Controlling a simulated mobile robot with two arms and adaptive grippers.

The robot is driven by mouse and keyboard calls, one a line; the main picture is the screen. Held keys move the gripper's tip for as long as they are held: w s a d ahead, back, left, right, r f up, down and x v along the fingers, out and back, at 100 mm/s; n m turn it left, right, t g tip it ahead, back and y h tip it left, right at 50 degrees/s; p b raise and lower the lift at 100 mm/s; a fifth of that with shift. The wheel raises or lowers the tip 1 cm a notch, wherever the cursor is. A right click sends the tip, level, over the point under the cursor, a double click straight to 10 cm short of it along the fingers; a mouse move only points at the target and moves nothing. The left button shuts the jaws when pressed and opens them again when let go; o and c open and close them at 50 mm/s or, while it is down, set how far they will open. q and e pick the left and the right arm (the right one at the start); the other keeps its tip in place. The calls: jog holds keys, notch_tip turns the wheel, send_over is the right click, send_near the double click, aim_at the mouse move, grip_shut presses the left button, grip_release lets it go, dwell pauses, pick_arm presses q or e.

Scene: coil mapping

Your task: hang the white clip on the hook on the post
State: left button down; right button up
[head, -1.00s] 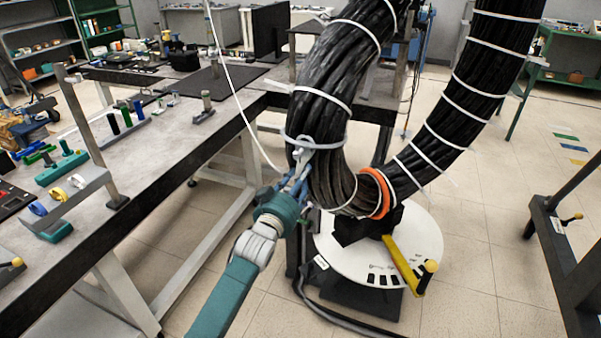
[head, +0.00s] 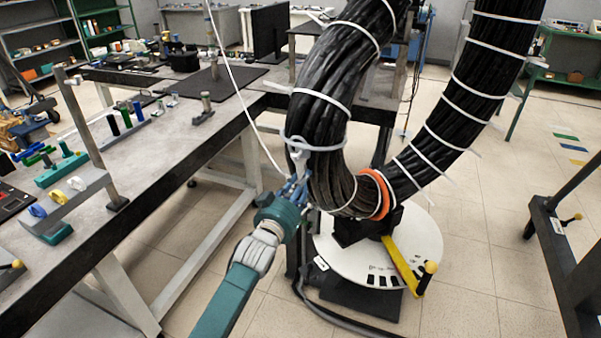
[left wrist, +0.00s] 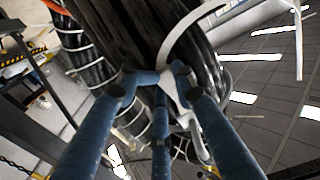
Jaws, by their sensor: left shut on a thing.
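The white clip (head: 298,152) is at the lower left of the thick black cable bundle (head: 322,110), with a pale loop across the bundle just above it. My left gripper (head: 294,187) is just below, its blue fingers pointing up at the clip. In the left wrist view the blue fingers (left wrist: 155,78) close around a white strip of the clip (left wrist: 171,92), close against the dark cables. A grey upright post (head: 88,135) stands on the workbench at left; I cannot make out a hook on it. My right gripper is not in view.
A thin white line (head: 235,90) hangs left of the bundle. The white round base (head: 420,240) with a yellow lever (head: 402,266) stands below.

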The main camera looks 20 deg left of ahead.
pick_arm(q)
jog(key=shift+s+d+r+p, duration=0.1)
jog(key=shift+s+d+p, duration=0.25)
jog(key=shift+s, duration=0.45)
jog(key=shift+s+d+r+p, duration=0.1)
jog(key=shift+s+d+p, duration=0.1)
jog(key=shift+s+p, duration=0.5)
jog(key=shift+s+d+p, duration=0.2)
jog(key=shift+s+d, duration=0.1)
jog(key=shift+s, duration=0.65)
jog(key=shift+d, duration=0.1)
jog(key=shift+d+r+p, duration=0.25)
jog(key=shift+d+p, duration=0.15)
jog(key=shift+d, duration=0.15)
jog(key=shift+s, duration=0.25)
jog(key=shift+s+p, duration=0.7)
jog(key=shift+s, duration=0.55)
jog(key=shift+s+d+p, duration=0.1)
jog(key=shift+s+p, duration=0.3)
jog(key=shift+s, duration=0.25)
